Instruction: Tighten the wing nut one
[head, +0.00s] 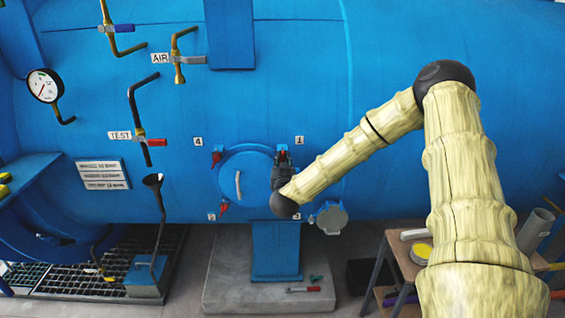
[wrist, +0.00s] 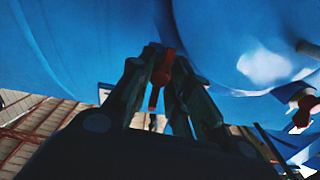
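The round blue hatch (head: 232,180) sits low on the vessel's wall, with a small pale handle on its face. Red wing nuts show by label 4 (head: 216,158) and at the lower left (head: 223,207).
A small round blue cover (head: 331,217) sticks out right of the hatch, near my wrist. A blue pedestal (head: 275,250) stands below. A wooden table (head: 396,245) is at the lower right. Pipes with valves and a gauge (head: 44,86) are on the left.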

